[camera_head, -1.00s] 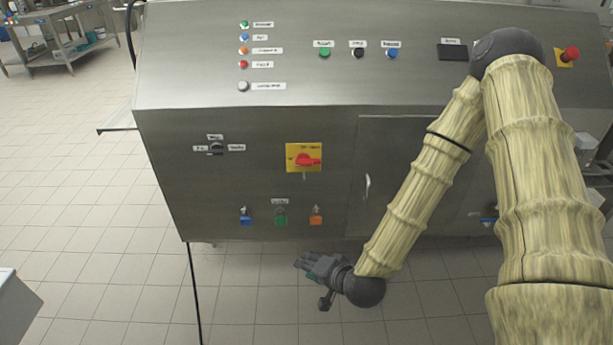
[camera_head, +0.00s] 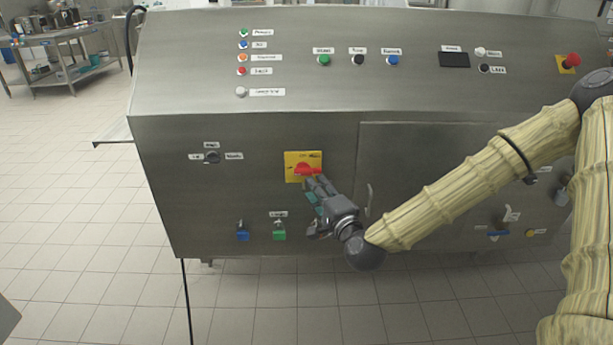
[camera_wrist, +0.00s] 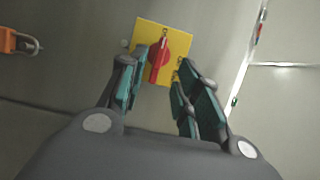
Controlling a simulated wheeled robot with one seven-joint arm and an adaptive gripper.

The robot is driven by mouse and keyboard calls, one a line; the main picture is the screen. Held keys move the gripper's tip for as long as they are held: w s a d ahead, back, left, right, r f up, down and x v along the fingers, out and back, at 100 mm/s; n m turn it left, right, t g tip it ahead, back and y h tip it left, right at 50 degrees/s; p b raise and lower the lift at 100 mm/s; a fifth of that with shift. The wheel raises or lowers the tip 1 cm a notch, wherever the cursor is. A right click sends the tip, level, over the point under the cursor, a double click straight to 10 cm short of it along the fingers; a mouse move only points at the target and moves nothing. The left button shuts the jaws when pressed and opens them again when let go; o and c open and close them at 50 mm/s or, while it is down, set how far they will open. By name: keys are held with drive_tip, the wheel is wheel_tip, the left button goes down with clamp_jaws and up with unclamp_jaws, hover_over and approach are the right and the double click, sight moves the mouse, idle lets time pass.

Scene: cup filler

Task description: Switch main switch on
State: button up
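The main switch is a red rotary handle (camera_head: 303,169) on a yellow plate (camera_head: 291,159), on the front of the steel machine. In the wrist view the red handle (camera_wrist: 157,66) and yellow plate (camera_wrist: 180,38) lie ahead of my fingers. My gripper (camera_head: 316,187) is just below and right of the handle in the head view. In the wrist view my gripper (camera_wrist: 160,84) is open, its fingers apart with the handle's end between or just beyond them. I cannot tell whether they touch it.
A small black selector (camera_head: 212,157) is to the left. Blue (camera_head: 243,233) and green (camera_head: 279,232) padlocks hang below; an orange padlock (camera_wrist: 10,41) shows in the wrist view. A door handle (camera_head: 369,200) stands right of my gripper. A red emergency button (camera_head: 571,60) is at upper right.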

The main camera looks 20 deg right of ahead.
sight(305, 174)
drive_tip(key=w, duration=0.5)
drive_tip(key=w+a, duration=0.1)
drive_tip(key=w, duration=0.1)
drive_tip(key=shift+w, duration=0.4)
